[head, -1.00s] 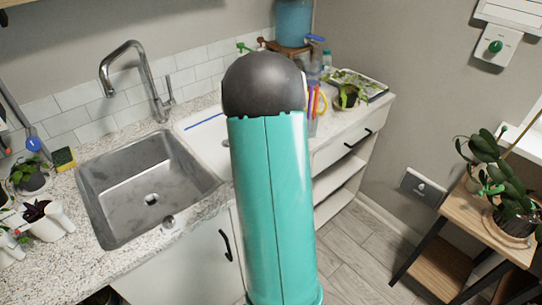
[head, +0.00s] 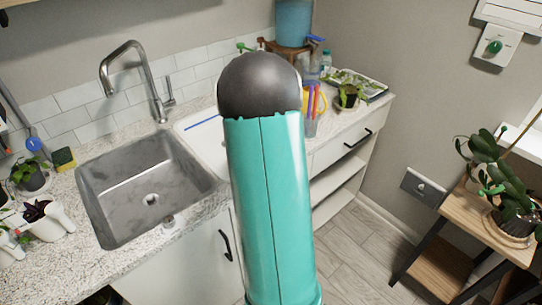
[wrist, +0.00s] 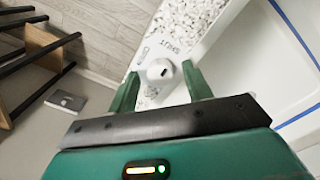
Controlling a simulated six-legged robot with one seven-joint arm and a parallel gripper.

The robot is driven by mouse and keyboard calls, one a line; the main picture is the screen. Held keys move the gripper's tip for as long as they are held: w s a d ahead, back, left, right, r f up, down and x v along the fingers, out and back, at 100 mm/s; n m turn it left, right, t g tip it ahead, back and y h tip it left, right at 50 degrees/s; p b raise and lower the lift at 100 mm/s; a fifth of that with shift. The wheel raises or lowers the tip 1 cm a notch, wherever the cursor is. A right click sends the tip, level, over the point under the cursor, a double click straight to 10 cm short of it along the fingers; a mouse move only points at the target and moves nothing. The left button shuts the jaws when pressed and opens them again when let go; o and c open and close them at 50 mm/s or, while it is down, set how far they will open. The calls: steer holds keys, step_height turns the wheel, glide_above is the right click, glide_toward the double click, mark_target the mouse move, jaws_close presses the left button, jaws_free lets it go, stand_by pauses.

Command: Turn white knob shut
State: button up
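In the wrist view, the white knob (wrist: 156,69) is round, with a small dark mark on its face. It sits on a narrow pale surface beside a strip of white pebbles, and the word SHUT (wrist: 174,48) is printed just beyond it. My gripper (wrist: 161,78) has its two green fingers apart, one on either side of the knob, with a visible gap on each side. I cannot tell how deep the fingertips reach along the knob. In the head view, my arm blocks the middle, and both my gripper and the white knob are hidden.
A sink (head: 149,190) with a faucet (head: 141,75) is left of my arm. A white tray (wrist: 286,90) with a blue line lies right of the knob in the wrist view. A cup of pens (head: 313,112) stands behind my arm. A wooden plant stand (head: 478,205) is at right.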

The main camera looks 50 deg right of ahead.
step_height(320, 180, up, 14)
stand_by(0.6)
steer(key=shift+f, duration=0.1)
stand_by(0.4)
steer(key=w+a+r+n+t, duration=0.1)
steer(key=a+r+n, duration=0.2)
steer(key=a, duration=0.9)
steer(key=w+a+r+n+t, duration=0.1)
steer(key=a+r+n+t, duration=0.2)
steer(key=a, duration=0.8)
steer(key=s+a+n, duration=0.3)
steer(key=s+a, duration=0.1)
steer(key=a, duration=0.5)
steer(key=s+a+f+n+t, duration=0.1)
steer(key=s+a+n, duration=0.1)
steer(key=s+a, duration=0.3)
steer(key=a, duration=0.4)
steer(key=shift+s+a+n+t, duration=0.25)
steer(key=shift+s+n+t, duration=0.05)
steer(key=shift+n, duration=0.1)
steer(key=shift+f, duration=0.1)
